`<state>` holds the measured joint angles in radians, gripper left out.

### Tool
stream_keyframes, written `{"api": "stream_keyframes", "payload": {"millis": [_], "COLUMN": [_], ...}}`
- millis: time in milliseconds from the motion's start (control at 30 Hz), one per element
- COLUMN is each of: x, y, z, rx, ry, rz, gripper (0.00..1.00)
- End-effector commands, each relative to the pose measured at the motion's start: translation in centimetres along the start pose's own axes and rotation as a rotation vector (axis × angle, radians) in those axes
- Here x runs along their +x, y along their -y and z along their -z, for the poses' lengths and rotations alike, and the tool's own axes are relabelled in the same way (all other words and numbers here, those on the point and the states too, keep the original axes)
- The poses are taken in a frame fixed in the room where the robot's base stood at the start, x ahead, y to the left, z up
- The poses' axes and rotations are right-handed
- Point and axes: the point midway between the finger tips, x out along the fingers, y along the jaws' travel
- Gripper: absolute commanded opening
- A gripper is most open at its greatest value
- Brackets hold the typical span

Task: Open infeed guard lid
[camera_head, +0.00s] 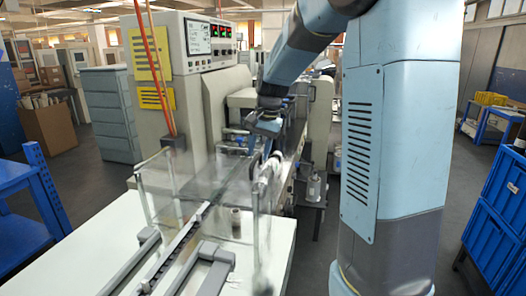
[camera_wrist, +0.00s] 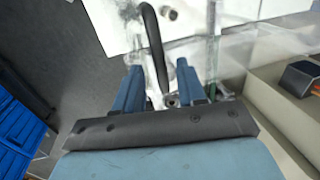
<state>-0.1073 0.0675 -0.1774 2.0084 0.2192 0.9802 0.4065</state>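The infeed guard is a clear box (camera_head: 203,188) over the infeed channel on the white table, in the middle of the head view. Its transparent top looks level, but its exact edges are hard to tell. In the wrist view, clear panel (camera_wrist: 262,42) stretches across the right. A black curved handle (camera_wrist: 152,35) runs down between the two blue fingers of my gripper (camera_wrist: 160,68). The fingers stand apart, with room on both sides of the handle. In the head view my gripper (camera_head: 266,146) is at the guard's far right side; its fingers are hard to make out.
The machine cabinet (camera_head: 200,100) with a lit control panel (camera_head: 210,38) stands behind the guard. Red and orange cords (camera_head: 160,70) hang before it. The white infeed table (camera_head: 90,245) is in front. Blue crates (camera_head: 500,220) stand at the right, and a blue rack (camera_head: 35,195) at the left.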

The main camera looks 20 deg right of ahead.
Motion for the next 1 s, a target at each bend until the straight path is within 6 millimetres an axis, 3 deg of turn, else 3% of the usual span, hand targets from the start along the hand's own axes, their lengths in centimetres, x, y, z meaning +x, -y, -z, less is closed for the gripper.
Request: {"api": "stream_keyframes", "payload": {"millis": [367,800,1000], "x": [0.54,0.52,0.52], "y": [-0.02,-0.08,-0.12], "z": [0.03,0.05,0.06], "rx": [0.001,0.002,0.002], "ry": [-0.001,-0.001,-0.001], "rz": [0.001,0.001,0.0], "gripper": [0.4,0.0,0.0]}}
